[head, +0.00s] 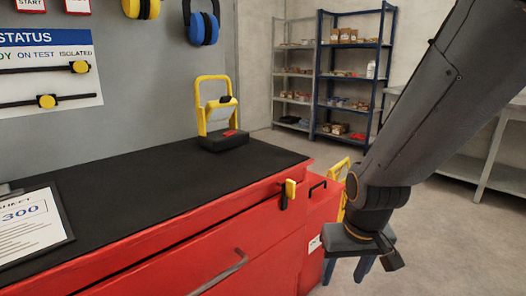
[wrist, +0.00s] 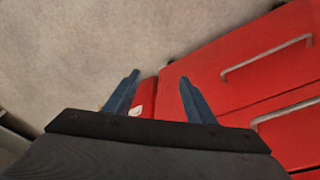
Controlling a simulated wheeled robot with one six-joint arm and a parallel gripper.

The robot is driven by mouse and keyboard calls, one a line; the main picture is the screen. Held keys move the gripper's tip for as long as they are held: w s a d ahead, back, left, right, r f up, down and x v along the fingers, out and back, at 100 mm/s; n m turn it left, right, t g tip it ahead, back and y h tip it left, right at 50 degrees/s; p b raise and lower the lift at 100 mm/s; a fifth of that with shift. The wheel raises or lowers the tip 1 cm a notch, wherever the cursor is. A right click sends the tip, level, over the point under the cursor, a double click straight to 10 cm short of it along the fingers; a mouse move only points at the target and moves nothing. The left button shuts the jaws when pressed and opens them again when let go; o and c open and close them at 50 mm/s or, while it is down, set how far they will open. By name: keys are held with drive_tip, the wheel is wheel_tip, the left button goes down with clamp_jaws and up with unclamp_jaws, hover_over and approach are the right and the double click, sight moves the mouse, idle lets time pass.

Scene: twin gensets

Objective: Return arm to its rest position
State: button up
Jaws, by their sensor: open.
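My gripper (head: 345,276) hangs at the lower right of the head view, at the end of my dark grey arm. It points down, beside the right end of the red workbench (head: 205,254). In the wrist view, my gripper's (wrist: 159,78) two blue fingers stand apart with nothing held between them. Behind the fingers there are grey floor (wrist: 70,50) and a red cabinet side with a white label. Whether any finger touches the cabinet cannot be told.
The black bench top (head: 130,185) carries a yellow-framed stand (head: 213,105) and a clipboard (head: 30,225). A yellow-black piece (head: 288,193) sticks out at the bench's front edge. Red drawers with metal handles (wrist: 267,57) fill the wrist view's right. Shelves (head: 350,75) stand behind; open floor lies between.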

drive_tip(key=s+a+f+n+g+b, duration=0.1)
drive_tip(key=s+a+f+n+b, duration=0.3)
drive_tip(key=a, duration=0.5)
drive_tip(key=s+a+f+n+g+b, duration=0.1)
drive_tip(key=s+a+f+n+b, duration=0.1)
drive_tip(key=s+a+f+b, duration=0.45)
drive_tip(key=d+r+m+p, duration=0.3)
drive_tip(key=d+r+p, duration=0.5)
drive_tip(key=r+p, duration=0.5)
drive_tip(key=d+r+m+p, duration=0.3)
drive_tip(key=d+r+p, duration=0.6)
drive_tip(key=r+p, duration=0.5)
drive_tip(key=shift+w+d+r+m+p, duration=0.2)
drive_tip(key=shift+m+p, duration=0.1)
drive_tip(key=shift+p, duration=0.45)
drive_tip(key=shift+c, duration=0.3)
